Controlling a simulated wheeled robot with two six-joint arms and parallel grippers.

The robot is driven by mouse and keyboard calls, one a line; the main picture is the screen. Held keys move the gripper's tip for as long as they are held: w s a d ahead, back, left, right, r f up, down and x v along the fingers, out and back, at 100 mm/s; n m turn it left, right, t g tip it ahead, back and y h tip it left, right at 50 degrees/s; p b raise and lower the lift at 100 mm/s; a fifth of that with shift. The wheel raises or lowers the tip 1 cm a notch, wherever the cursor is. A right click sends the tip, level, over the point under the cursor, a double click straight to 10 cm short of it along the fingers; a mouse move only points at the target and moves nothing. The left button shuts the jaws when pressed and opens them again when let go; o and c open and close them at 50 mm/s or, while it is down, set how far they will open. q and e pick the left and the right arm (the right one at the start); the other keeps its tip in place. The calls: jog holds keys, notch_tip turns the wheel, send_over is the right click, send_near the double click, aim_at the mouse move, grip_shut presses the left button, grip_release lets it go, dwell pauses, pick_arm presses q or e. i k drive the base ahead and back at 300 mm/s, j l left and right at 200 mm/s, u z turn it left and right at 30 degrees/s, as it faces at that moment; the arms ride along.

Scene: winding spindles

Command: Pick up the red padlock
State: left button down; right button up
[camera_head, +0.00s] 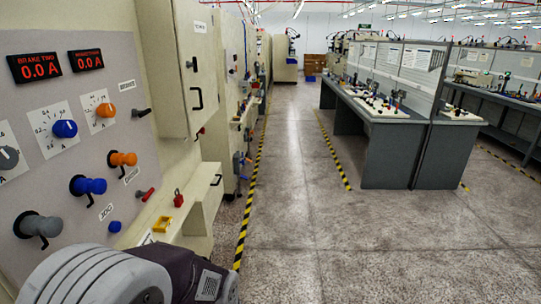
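A small red padlock (178,199) is on the narrow beige ledge at the lower right of the control panel, on the left side of the head view. It appears upright, and its shackle is too small to make out clearly. One of my arm links, grey and dark, fills the bottom left of the view, below and in front of the ledge. Neither gripper shows, so I cannot see their fingers or anything in them.
A yellow object (162,224) lies on the ledge near the padlock. The control panel (80,130) has protruding blue, orange and grey knobs. A beige cabinet (180,65) stands above the ledge. The floor aisle (290,200) is clear; grey workbenches (385,125) stand right.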

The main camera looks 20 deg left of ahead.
aim_at(178, 201)
jog(key=u, duration=1.35)
jog(key=i+u, duration=0.15)
jog(key=k+l, duration=0.05)
